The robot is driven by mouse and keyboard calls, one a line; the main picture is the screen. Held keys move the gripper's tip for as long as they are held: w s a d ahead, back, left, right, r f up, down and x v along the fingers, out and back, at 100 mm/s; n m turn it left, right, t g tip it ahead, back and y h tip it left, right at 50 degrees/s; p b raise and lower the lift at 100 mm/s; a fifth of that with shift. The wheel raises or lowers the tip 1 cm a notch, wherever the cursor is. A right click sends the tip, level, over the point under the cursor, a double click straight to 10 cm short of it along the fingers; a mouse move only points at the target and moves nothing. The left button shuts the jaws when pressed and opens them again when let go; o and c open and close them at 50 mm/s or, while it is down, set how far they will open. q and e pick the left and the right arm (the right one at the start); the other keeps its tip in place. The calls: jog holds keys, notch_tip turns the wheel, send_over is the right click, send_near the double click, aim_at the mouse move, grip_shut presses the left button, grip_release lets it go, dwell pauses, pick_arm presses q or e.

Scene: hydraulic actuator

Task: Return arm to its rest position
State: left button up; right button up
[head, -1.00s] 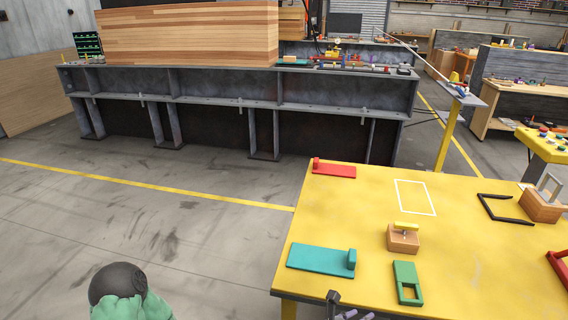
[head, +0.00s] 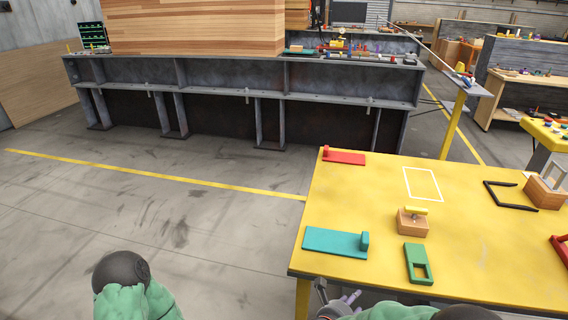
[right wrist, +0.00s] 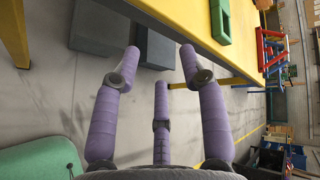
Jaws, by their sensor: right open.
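My right gripper (head: 338,298) shows at the bottom of the head view, below the front edge of the yellow table (head: 480,265). In the right wrist view its purple fingers (right wrist: 160,75) are spread apart and hold nothing. The table's underside edge lies above them in that view. My left arm, green with a dark joint, shows at the bottom left of the head view; its gripper is out of frame.
On the table are a teal bracket (head: 335,242), a green frame (head: 418,263), a wooden block with a yellow top (head: 412,222), a red bracket (head: 343,156) and a black U-shaped piece (head: 508,196). Dark grey blocks (right wrist: 100,35) stand on the floor. Floor left of the table is clear.

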jog(key=s+a+f+n+g+y+p, duration=0.1)
jog(key=a+f+n+y, duration=0.1)
jog(key=f+n+y, duration=0.35)
jog(key=s+a+f+n+g+y+p, duration=0.1)
jog(key=a+f+n+g+y, duration=0.1)
jog(key=f+n, duration=0.7)
jog(key=s+a+f+n+g+y, duration=0.2)
jog(key=s+f+n+g, duration=0.1)
jog(key=s, duration=0.5)
jog(key=s+a+f+n+g+y, duration=0.2)
jog(key=s+f+n+g, duration=0.1)
jog(key=s+f+n, duration=0.2)
jog(key=s+n, duration=0.2)
jog(key=s, duration=0.1)
jog(key=shift+a+y+p, duration=0.35)
jog(key=shift+p, duration=0.05)
